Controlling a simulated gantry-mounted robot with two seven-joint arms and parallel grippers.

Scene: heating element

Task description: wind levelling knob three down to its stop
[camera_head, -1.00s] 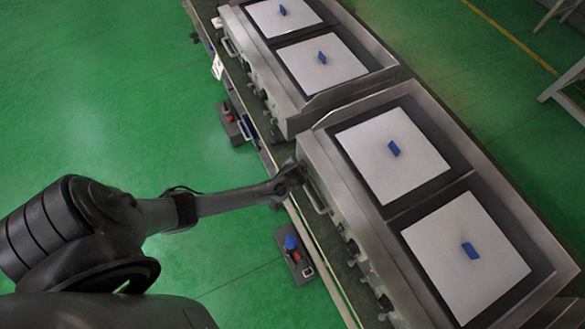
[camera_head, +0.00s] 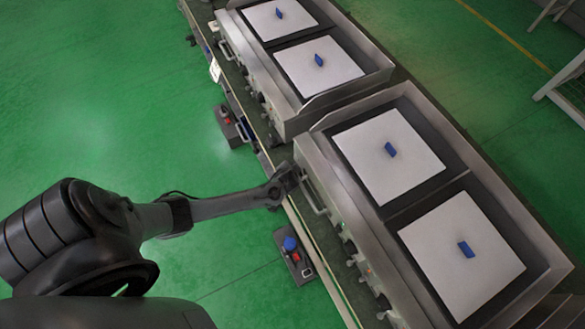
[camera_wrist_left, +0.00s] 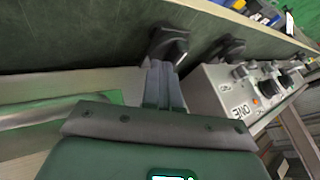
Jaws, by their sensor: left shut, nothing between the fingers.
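In the left wrist view, a dark knob (camera_wrist_left: 168,45) stands right at the tips of my left gripper (camera_wrist_left: 158,72). The fingers look shut, with nothing between them. Whether they touch the knob I cannot tell. A second dark knob (camera_wrist_left: 226,47) sits to its right. I cannot read a number on either, so which is knob three is unclear. In the head view my left gripper (camera_head: 288,178) is at the front edge of the nearer griddle unit (camera_head: 315,160), by its front handle. The knob there is hidden by the gripper. My right gripper is not in view.
A grey control box (camera_wrist_left: 250,95) with black dials and an orange light is close to the right of the fingers. A second griddle unit (camera_head: 285,100) stands behind. Green floor is clear at left.

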